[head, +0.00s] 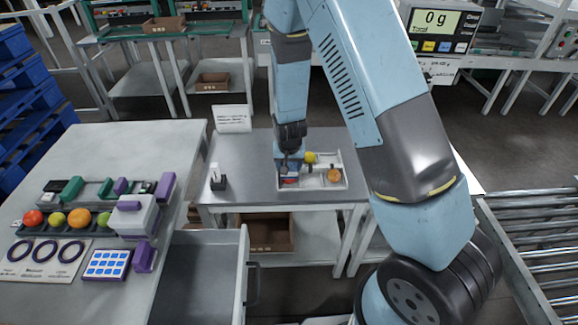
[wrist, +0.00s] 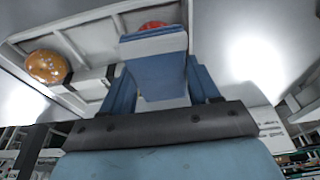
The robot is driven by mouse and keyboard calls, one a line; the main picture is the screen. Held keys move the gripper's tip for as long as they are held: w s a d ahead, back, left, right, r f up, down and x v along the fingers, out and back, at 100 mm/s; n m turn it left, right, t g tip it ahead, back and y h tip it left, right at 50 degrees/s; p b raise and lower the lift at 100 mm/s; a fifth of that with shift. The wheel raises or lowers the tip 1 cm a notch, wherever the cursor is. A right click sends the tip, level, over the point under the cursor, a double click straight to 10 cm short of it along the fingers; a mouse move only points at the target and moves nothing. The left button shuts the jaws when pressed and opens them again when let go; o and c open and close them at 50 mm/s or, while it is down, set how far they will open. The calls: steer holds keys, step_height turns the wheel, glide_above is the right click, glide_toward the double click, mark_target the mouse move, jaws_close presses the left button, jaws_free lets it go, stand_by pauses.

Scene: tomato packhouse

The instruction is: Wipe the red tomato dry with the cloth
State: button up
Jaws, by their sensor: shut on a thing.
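My gripper (head: 289,163) is shut on a folded blue cloth with a pale edge (wrist: 154,44), over the left part of a white divided tray (head: 345,187). The red tomato (head: 290,181) lies in the tray under the cloth, mostly hidden. In the wrist view only a sliver of the red tomato (wrist: 153,25) shows just beyond the cloth's edge. The cloth is at or very close to the tomato; I cannot tell whether they touch. An orange tomato (head: 334,175) with pale specks and a yellow one (head: 310,157) sit in other parts of the tray.
A small dark stand with a white piece (head: 218,180) is left of the tray, and a white sign (head: 232,119) stands behind. The left table holds a row of tomatoes (head: 78,217) and a blue-dotted panel (head: 107,265). An open drawer (head: 200,270) lies in front.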

steer(key=shift+s, duration=0.15)
stand_by(0.7)
steer(key=shift+s+f, duration=0.1)
steer(key=shift+s, duration=1.25)
steer(key=shift+w, duration=0.15)
steer(key=shift+w, duration=1.25)
steer(key=shift+w+r, duration=0.1)
steer(key=shift+r, duration=3.45)
